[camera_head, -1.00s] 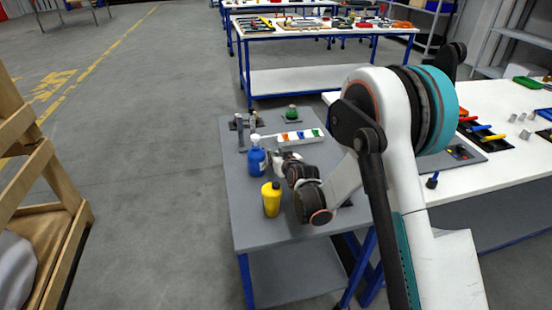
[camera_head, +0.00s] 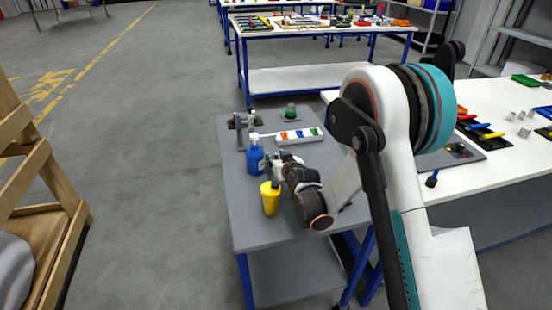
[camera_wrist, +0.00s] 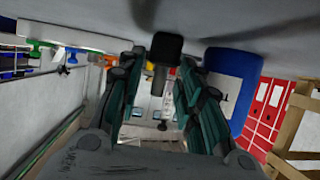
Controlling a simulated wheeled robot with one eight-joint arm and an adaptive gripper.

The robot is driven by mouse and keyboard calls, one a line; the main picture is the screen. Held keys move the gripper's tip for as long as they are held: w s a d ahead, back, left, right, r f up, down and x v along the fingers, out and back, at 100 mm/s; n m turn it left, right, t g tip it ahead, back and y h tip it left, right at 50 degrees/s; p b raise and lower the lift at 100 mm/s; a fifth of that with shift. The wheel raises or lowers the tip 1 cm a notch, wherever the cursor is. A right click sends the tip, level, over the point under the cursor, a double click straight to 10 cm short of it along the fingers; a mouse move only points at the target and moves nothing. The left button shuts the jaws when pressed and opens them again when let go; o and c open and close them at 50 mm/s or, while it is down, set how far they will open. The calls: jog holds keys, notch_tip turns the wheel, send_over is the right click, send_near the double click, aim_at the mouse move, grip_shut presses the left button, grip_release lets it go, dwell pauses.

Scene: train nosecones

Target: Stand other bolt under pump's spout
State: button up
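The blue pump bottle (camera_head: 255,162) stands on the grey table with its pump on top. In the wrist view, which is upside down, the bottle (camera_wrist: 232,78) is to the right of my fingers. A bolt (camera_wrist: 166,48) with a wide black head and a thin grey shank shows between my fingertips, head toward the tabletop. My gripper (camera_wrist: 163,78) is open, with gaps on both sides of the shank; I cannot tell whether it touches the bolt. In the head view my gripper (camera_head: 274,160) is low beside the bottle, and the bolt there is not clear.
A white tray with coloured parts (camera_head: 299,137) lies behind my gripper. Grey upright pieces (camera_head: 240,133) and a green-topped item (camera_head: 290,112) stand at the back. The table's left front is clear.

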jog(key=p+v, duration=0.3)
jog(key=v, duration=0.8)
jog(key=s+d+r+m+g+h, duration=0.1)
jog(key=s+d+r, duration=0.4)
jog(key=r, duration=0.2)
jog(key=s+d+r+m+g+h, duration=0.1)
jog(key=s+d+r+g, duration=0.1)
jog(key=s+d+r, duration=0.5)
jog(key=s+d+r+m+g+h, duration=0.1)
jog(key=s+d, duration=0.2)
jog(key=s, duration=0.7)
jog(key=s+d+r+m+g+h, duration=0.1)
jog(key=s+d, duration=0.3)
jog(key=s, duration=0.7)
jog(key=shift+s+r+g+h, duration=0.3)
jog(key=shift+r+h, duration=0.1)
jog(key=shift+r, duration=0.25)
